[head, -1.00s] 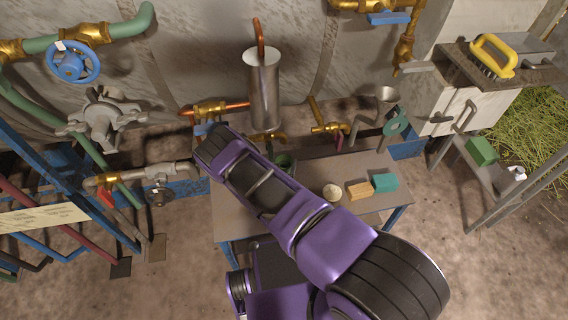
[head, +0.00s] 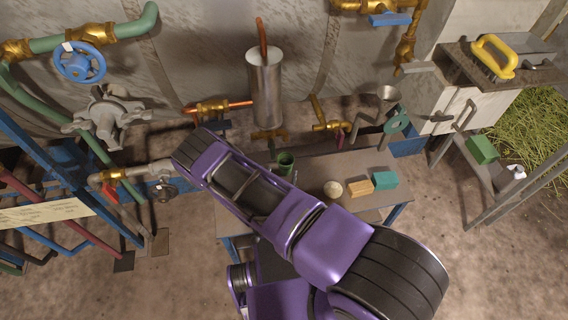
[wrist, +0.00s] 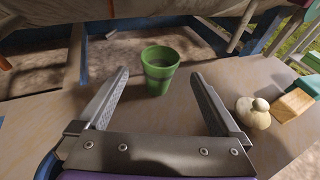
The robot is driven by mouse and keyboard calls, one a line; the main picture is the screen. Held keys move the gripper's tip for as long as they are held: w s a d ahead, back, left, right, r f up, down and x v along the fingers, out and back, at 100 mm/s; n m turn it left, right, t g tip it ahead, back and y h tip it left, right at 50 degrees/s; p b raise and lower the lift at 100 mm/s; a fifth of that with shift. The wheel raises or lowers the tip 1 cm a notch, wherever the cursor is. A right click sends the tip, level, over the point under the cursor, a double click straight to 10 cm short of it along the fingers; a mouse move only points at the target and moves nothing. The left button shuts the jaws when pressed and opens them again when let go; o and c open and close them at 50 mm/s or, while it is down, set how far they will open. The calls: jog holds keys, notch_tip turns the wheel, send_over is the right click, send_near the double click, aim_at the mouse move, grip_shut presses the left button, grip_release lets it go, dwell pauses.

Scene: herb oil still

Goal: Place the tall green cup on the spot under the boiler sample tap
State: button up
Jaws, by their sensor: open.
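The tall green cup (head: 286,162) stands upright on the small workbench under the metal cylinder. In the wrist view the green cup (wrist: 160,66) stands ahead of my gripper (wrist: 160,78), roughly centred between its fingers and apart from them. The gripper is open and empty. I cannot tell which is the boiler sample tap, and no marked spot is clear.
A pale round object (head: 332,189), an orange-tan block (head: 359,188) and a teal block (head: 384,181) stand on the bench right of the cup. Pipes and valves with a blue handwheel (head: 80,62) crowd the left.

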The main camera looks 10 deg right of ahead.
jog(key=shift+v, duration=1.75)
jog(key=shift+r, duration=0.1)
